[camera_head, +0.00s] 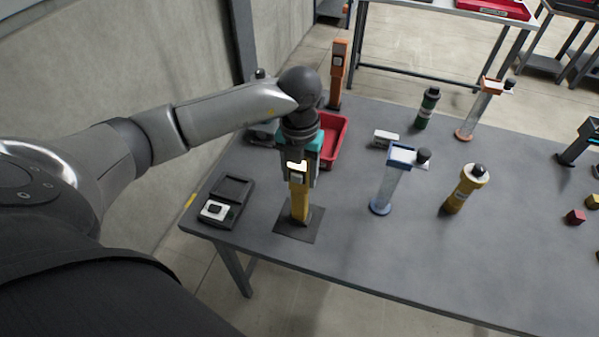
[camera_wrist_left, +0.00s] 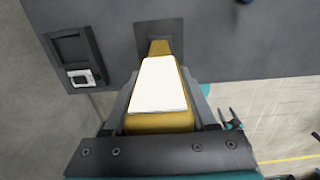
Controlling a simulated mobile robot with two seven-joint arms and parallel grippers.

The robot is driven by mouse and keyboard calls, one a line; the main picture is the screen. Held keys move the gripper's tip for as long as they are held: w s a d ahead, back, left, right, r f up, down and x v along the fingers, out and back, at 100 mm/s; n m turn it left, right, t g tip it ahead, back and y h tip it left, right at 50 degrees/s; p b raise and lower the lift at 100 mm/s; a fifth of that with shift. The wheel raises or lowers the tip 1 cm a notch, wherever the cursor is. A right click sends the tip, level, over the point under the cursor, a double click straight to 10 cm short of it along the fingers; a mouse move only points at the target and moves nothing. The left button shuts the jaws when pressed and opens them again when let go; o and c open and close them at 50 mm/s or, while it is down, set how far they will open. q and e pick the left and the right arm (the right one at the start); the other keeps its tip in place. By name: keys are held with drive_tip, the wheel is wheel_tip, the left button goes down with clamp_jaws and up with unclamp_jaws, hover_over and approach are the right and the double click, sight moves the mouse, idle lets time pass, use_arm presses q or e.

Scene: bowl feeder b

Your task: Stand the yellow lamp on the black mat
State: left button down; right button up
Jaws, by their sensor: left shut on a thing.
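The yellow lamp (camera_head: 299,208) is upright in the head view, with a bright white panel near its top. Its lower end is over the middle of the black mat (camera_head: 283,229); I cannot tell whether it touches. My left gripper (camera_head: 299,172) is shut on the lamp's upper part from above. In the left wrist view the lamp (camera_wrist_left: 160,122) runs away between the fingers (camera_wrist_left: 160,100), its white panel facing the camera. The mat (camera_wrist_left: 172,28) shows around its far end. My right gripper is not in view.
A dark tray device (camera_head: 232,190) lies left of the mat. A red bin (camera_head: 334,140) is behind the gripper. A blue-topped stand (camera_head: 383,190) and a yellow cylinder (camera_head: 460,192) stand to the right. The table's front edge is close to the mat.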

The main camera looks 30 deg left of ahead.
use_arm(q)
drive_tip(key=shift+c, duration=1)
unclamp_jaws()
wheel_tip(320, 180, up, 12)
drive_tip(key=shift+r+p, duration=0.15)
drive_tip(key=shift+p, duration=0.15)
